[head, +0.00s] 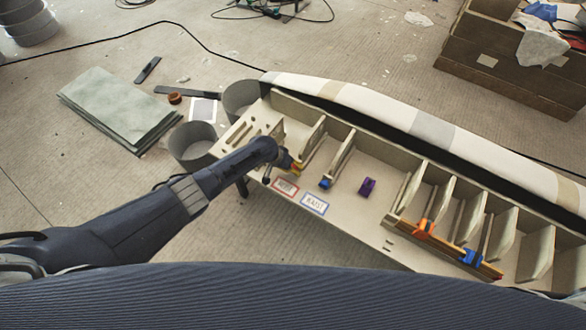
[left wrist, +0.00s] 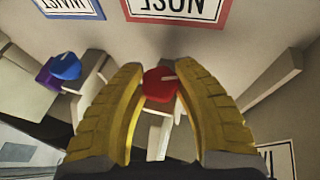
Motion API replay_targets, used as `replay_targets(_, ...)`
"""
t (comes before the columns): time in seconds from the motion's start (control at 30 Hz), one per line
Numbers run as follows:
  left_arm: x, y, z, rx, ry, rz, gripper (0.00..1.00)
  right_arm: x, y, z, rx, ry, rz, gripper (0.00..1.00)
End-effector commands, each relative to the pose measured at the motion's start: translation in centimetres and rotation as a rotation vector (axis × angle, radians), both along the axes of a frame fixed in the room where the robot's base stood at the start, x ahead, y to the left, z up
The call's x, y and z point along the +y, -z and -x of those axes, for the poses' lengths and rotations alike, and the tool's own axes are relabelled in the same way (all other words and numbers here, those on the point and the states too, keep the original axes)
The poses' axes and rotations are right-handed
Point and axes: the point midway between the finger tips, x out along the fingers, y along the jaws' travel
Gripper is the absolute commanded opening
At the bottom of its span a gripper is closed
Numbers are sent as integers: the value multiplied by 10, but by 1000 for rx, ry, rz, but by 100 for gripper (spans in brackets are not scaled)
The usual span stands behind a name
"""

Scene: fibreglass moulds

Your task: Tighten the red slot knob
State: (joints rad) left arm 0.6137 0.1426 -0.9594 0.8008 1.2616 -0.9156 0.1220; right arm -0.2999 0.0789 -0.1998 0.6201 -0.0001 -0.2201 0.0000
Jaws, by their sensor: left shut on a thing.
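The red slot knob (left wrist: 158,86) sits between the two yellow fingers of my left gripper (left wrist: 158,72) in the left wrist view. The fingers are shut on its sides. A pale line marks the knob's top, and a pale wooden piece lies under it. In the head view my left gripper (head: 297,168) reaches down at the left part of the long wooden mould (head: 350,225), and its fingers hide most of the knob. A blue knob (head: 325,183) is on the slot to the right; it also shows in the left wrist view (left wrist: 66,66). My right gripper is not in view.
A red-bordered NOSE label (head: 286,187) and a blue-bordered WAIST label (head: 314,204) lie on the mould's front. A purple piece (head: 367,187), an orange clamp (head: 424,229) and a blue clamp (head: 472,257) are farther right. Upright ribs (head: 410,192) divide the mould.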

Motion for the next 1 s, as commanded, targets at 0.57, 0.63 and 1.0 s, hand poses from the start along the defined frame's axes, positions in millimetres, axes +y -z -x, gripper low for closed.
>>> replay_targets(0.57, -4, -5, -3, -172, -2, -285, 1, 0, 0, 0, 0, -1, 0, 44)
replay_targets(0.63, -4, -5, -3, -192, -2, -323, 1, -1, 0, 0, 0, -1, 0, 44)
replay_targets(1.0, -5, -6, -4, -273, -2, -463, 1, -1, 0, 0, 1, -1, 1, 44)
